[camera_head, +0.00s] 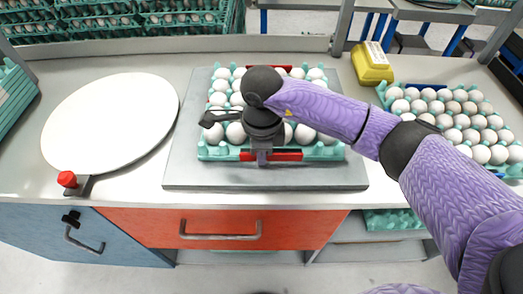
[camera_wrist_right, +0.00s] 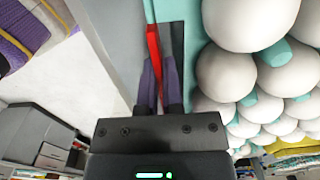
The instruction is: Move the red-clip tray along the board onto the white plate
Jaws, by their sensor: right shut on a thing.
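The red-clip tray is a teal egg tray (camera_head: 215,152) full of white eggs, on the grey board (camera_head: 190,176) in the middle of the head view. A red clip (camera_head: 288,155) shows on its near edge, and part of another red clip shows at its far edge. My right gripper (camera_head: 262,157) is at the near edge, its fingers shut on the red clip (camera_wrist_right: 153,55), as the right wrist view shows. The arm hides the tray's middle. The round white plate (camera_head: 110,120) lies empty to the left of the board. My left gripper is not in view.
A second egg tray (camera_head: 383,92) with a blue clip stands at the right, near a yellow carton (camera_head: 371,63). A red button (camera_head: 67,179) sits at the plate's near edge. Crates of eggs (camera_head: 236,20) stand behind the counter.

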